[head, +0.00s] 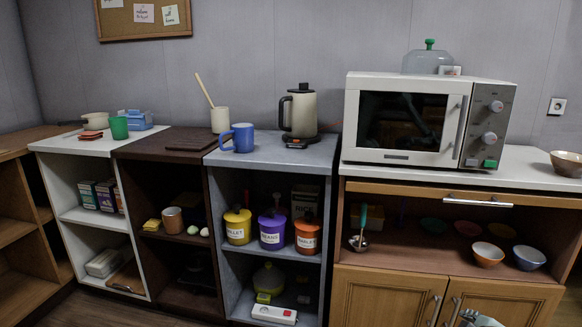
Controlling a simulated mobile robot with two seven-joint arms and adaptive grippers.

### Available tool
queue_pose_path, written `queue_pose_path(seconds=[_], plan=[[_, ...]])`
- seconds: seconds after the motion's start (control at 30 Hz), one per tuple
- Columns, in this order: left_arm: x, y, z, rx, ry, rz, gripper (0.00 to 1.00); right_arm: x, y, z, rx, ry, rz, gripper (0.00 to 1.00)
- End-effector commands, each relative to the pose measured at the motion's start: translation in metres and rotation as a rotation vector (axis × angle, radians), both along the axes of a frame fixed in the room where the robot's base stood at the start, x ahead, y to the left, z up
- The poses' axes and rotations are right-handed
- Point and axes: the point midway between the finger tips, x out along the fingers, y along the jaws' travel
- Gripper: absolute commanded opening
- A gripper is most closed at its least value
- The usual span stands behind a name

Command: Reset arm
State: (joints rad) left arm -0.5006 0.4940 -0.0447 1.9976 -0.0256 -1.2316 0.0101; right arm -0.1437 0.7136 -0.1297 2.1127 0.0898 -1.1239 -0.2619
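A small part of my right gripper (470,317) shows at the bottom edge of the head view, in front of the wooden cabinet doors (385,297). It is cut off by the picture edge, and its fingers are too small to read. My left gripper is not in view. A ladle with a teal handle (362,226) is upright in the open shelf below the microwave, at its left side. I cannot tell whether it hangs or stands.
A white microwave (402,122) stands on the right counter. A kettle (300,112) and a blue mug (238,138) stand on the grey counter. Lidded canisters (272,229) fill the shelf below. Several bowls (487,254) sit in the right shelf. A drawer handle (476,201) sticks out above it.

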Motion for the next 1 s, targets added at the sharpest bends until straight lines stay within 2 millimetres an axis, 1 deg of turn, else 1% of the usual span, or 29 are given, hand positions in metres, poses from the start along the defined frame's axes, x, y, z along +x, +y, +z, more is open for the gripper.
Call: queue_pose_path(seconds=[0.03, 0.2, 0.27, 0.4, 0.47, 0.67, 0.7, 0.77, 0.87, 0.9, 1.0], plan=[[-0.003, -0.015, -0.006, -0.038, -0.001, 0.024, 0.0, 0.0, 0.0, 0.0, 0.0, 0.0, 0.0, 0.51], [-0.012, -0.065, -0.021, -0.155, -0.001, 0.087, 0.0, 0.0, 0.0, 0.0, 0.0, 0.0, 0.0, 0.51], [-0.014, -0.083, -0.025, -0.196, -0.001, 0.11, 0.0, 0.0, 0.0, 0.0, 0.0, 0.0, 0.0, 0.51], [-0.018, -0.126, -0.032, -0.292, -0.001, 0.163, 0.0, 0.0, 0.0, 0.0, 0.0, 0.0, 0.0, 0.51], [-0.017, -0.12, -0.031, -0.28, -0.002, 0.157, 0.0, -0.013, 0.006, -0.023, 0.048, 0.035, -0.036, 0.51], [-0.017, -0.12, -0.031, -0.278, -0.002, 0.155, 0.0, -0.054, 0.022, -0.08, 0.172, 0.124, -0.158, 0.51], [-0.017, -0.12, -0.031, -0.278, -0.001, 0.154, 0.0, -0.064, 0.026, -0.092, 0.197, 0.147, -0.186, 0.51], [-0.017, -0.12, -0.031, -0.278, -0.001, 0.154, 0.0, -0.081, 0.033, -0.112, 0.239, 0.181, -0.232, 0.51], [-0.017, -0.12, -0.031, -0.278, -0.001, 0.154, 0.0, -0.115, 0.048, -0.146, 0.31, 0.248, -0.32, 0.51], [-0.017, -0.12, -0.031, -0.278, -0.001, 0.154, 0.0, -0.131, 0.054, -0.159, 0.338, 0.276, -0.36, 0.51], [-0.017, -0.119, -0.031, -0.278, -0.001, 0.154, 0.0, -0.169, 0.071, -0.188, 0.402, 0.345, -0.457, 0.51]])
